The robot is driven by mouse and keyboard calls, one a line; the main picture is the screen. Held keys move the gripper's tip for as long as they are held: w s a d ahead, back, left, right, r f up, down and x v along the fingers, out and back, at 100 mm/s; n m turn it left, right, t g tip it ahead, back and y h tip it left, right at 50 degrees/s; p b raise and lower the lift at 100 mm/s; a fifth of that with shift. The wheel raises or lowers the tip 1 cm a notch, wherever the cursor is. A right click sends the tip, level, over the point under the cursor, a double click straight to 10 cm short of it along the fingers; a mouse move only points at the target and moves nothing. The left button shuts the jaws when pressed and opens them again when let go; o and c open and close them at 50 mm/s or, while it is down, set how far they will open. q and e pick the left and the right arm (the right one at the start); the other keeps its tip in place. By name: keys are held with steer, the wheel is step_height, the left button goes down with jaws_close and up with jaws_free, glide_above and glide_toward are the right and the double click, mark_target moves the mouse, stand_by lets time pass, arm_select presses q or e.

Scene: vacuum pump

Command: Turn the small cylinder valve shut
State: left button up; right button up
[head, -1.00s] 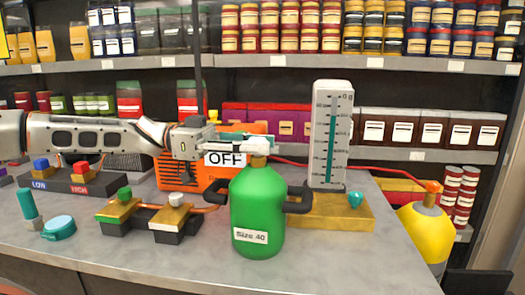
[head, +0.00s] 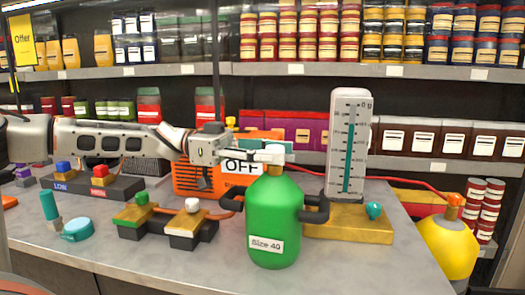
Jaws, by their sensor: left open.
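The small green cylinder (head: 273,220), labelled Size 40, stands upright on the grey bench with dark hoses at both sides. Its orange valve (head: 274,171) shows only in part at the top, under my left gripper (head: 271,153). The left gripper is open, its pale fingers reaching level over the valve from the left. I cannot tell whether the fingers touch the valve. A yellow cylinder (head: 447,246) with an orange valve (head: 455,201) stands at the right. My right gripper is not in view.
A gauge (head: 348,145) on a yellow base stands right of the green cylinder. Behind my gripper is an orange pump with an OFF sign (head: 243,166). Two valve blocks (head: 190,224) and a LOW/HIGH switch box (head: 95,188) are at the left. The front bench edge (head: 150,274) is clear.

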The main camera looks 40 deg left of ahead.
arm_select(q)
steer(key=v, duration=1.2)
stand_by(0.3)
